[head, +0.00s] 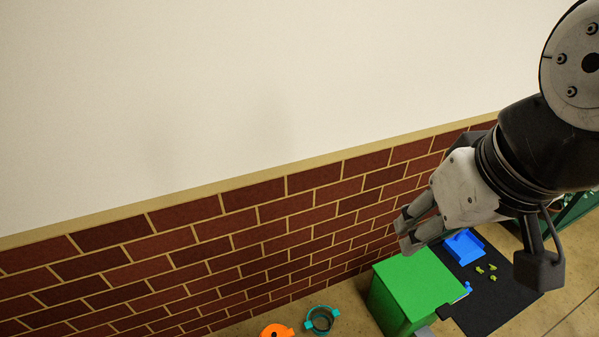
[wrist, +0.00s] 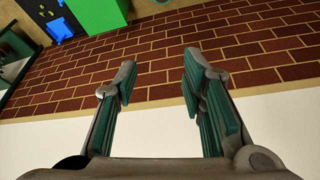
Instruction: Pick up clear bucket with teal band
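What looks like the clear bucket with the teal band (head: 321,320) sits at the bottom edge of the head view, left of the green box. Its teal ring and side tabs show from above; its lower part is cut off by the frame. My gripper (head: 407,230) is raised in front of the brick wall, above and to the right of the bucket, well apart from it. In the wrist view my gripper (wrist: 160,80) has its two fingers spread with nothing between them. The bucket is not clearly visible there.
An orange object (head: 277,331) is just left of the bucket. A green box (head: 412,285) stands to its right, beside a black mat (head: 500,300) with a blue tray (head: 463,247) and several small yellow-green pieces. The brick wall (head: 250,230) runs behind.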

